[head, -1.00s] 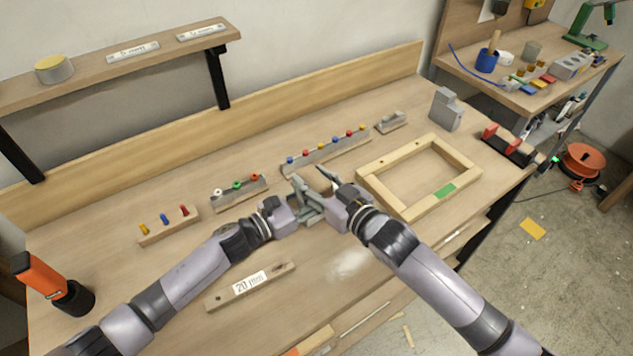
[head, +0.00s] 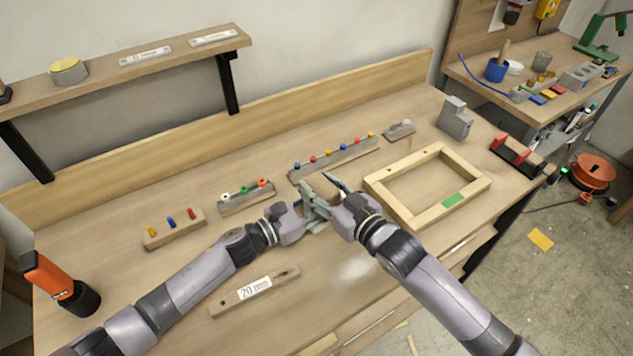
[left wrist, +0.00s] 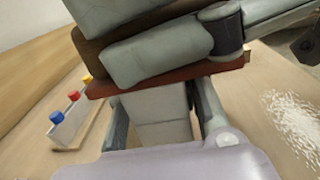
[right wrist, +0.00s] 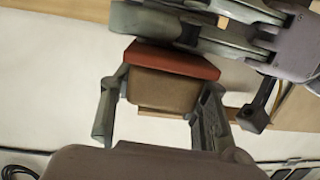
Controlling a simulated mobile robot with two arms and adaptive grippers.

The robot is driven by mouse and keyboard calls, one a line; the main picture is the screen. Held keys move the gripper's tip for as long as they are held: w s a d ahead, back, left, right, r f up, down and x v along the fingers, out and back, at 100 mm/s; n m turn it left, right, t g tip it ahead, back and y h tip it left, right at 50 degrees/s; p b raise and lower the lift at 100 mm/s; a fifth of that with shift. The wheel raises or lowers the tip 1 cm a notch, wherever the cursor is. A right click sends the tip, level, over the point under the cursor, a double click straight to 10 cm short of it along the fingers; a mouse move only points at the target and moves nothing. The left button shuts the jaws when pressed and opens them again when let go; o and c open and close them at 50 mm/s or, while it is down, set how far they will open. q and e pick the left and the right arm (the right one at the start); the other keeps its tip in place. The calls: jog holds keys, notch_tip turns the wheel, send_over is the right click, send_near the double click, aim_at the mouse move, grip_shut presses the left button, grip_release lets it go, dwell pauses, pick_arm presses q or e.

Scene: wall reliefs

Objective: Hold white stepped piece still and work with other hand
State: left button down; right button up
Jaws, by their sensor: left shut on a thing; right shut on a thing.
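My left gripper (head: 312,208) and right gripper (head: 335,195) meet over the middle of the bench, in front of the wooden frame's left side. In the left wrist view a pale, whitish block (left wrist: 155,112) sits between my left fingers, with a dark red strip (left wrist: 180,77) beyond it. In the right wrist view my right fingers (right wrist: 155,112) are on either side of a brown block (right wrist: 163,92) with a red top. The fingers hide most of both held things in the head view. I cannot tell whether the two blocks touch.
Pegged strips (head: 335,156) stand along the back. A wooden frame (head: 428,188) lies right, a grey stepped block (head: 455,121) behind it. A bar marked 20 mm (head: 254,291) lies in front; an orange-handled tool (head: 58,283) is far left.

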jog(key=shift+s+d+f, duration=0.2)
jog(key=shift+s+d, duration=0.15)
jog(key=shift+s, duration=0.1)
jog(key=shift+w+a+r, duration=0.2)
jog(key=shift+w+a, duration=0.95)
jog(key=shift+w, duration=0.3)
jog(key=shift+f+v, duration=0.15)
jog(key=shift+v, duration=0.65)
jog(key=shift+f+v, duration=0.1)
jog(key=shift+v, duration=0.7)
jog(key=shift+s, duration=0.1)
jog(key=shift+d+f, duration=0.1)
jog(key=shift+x, duration=1.6)
